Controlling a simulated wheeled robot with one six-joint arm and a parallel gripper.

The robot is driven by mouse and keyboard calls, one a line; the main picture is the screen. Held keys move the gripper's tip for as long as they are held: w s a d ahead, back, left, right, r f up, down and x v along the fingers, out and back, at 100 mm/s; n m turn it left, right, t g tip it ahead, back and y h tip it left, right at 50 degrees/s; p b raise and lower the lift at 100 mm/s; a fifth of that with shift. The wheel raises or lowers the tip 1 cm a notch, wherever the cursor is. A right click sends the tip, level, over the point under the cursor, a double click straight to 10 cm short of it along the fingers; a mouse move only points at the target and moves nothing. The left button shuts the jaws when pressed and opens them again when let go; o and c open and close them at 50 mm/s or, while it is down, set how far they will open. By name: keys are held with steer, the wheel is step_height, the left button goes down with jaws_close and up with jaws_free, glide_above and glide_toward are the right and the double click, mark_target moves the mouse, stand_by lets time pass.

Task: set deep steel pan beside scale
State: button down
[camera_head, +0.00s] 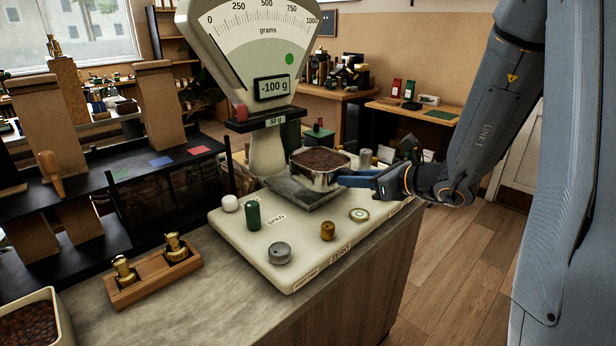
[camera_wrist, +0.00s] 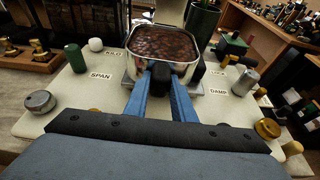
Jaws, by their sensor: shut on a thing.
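The deep steel pan (camera_head: 318,180) is full of dark brown beans and sits on or just above the scale's dark square plate (camera_head: 303,196); I cannot tell whether it touches. My gripper (camera_head: 345,180) comes in from the right, its blue fingers shut on the pan's near side. In the wrist view the pan (camera_wrist: 163,58) is straight ahead between my fingertips (camera_wrist: 163,72) and looks level. The scale (camera_head: 255,70) has a tall cream dial head with a display reading -100 g, and a cream base (camera_head: 300,250) with knobs and labels. The plate is partly hidden under the pan.
A wooden block with brass weights (camera_head: 153,268) stands on the counter (camera_head: 190,315) left of the scale. A white tub of beans (camera_head: 32,325) is at the lower left. Counter between them is partly clear. Knobs (camera_head: 280,252) stand up from the scale base.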

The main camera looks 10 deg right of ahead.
steer(key=s+d+p, duration=0.1)
steer(key=s+d, duration=0.4)
steer(key=s, duration=0.2)
steer(key=shift+s+d, duration=0.15)
steer(key=shift+s, duration=0.05)
stand_by(0.9)
stand_by(0.5)
